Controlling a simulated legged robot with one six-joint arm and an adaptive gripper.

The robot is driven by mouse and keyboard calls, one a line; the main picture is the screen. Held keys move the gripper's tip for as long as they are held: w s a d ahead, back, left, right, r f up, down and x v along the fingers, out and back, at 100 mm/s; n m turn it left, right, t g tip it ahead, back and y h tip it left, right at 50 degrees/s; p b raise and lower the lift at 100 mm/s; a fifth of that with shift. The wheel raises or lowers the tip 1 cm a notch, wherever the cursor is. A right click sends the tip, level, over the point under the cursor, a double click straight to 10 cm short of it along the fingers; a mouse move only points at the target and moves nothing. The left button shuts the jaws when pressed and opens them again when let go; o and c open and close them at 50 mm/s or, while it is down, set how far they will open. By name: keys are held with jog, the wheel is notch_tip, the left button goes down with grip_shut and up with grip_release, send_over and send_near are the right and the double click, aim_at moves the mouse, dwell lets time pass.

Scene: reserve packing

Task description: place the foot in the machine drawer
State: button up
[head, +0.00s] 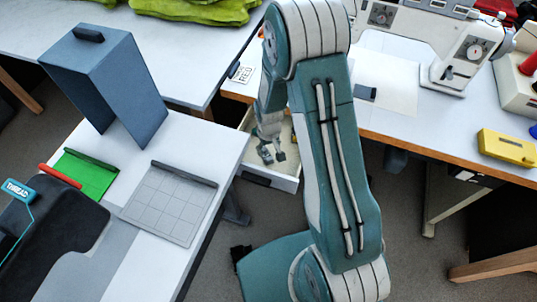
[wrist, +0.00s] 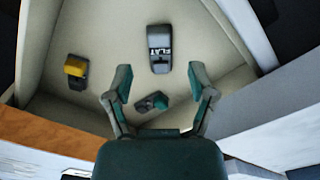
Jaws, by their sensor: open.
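The open machine drawer (head: 284,182) is under the sewing machine's table, and its pale inside fills much of the wrist view (wrist: 110,35). My gripper (head: 271,153) is over the drawer, pointing down into it. In the wrist view my gripper (wrist: 160,80) is open, fingers wide apart. A small dark foot with a teal end (wrist: 153,101) lies in the drawer, between and below the fingers; no contact is visible. A foot labelled FLAT (wrist: 160,48) lies beyond the fingertips. A dark foot with a yellow part (wrist: 76,68) lies to the left.
The white sewing machine (head: 458,48) stands on the right table with a yellow box (head: 507,147). The left table holds a gridded grey mat (head: 172,203), a green mat (head: 96,173) and a blue stand (head: 110,80). A card reading RED (head: 243,73) is near the drawer.

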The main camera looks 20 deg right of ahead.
notch_tip(320, 180, up, 6)
notch_tip(320, 180, up, 9)
jog(key=t, duration=0.1)
send_over(269, 158)
jog(key=s, duration=0.1)
jog(key=s+r+t, duration=0.2)
jog(key=s+r, duration=0.3)
jog(key=r, duration=0.6)
jog(key=s+r+m+t, duration=0.1)
jog(key=s+r+t, duration=0.1)
jog(key=s+r, duration=0.8)
jog(key=s+d, duration=0.1)
jog(key=s, duration=0.2)
jog(key=shift+s+m+t, duration=0.25)
jog(key=shift+m+t, duration=0.05)
jog(key=shift+m, duration=0.1)
jog(key=shift+w, duration=0.1)
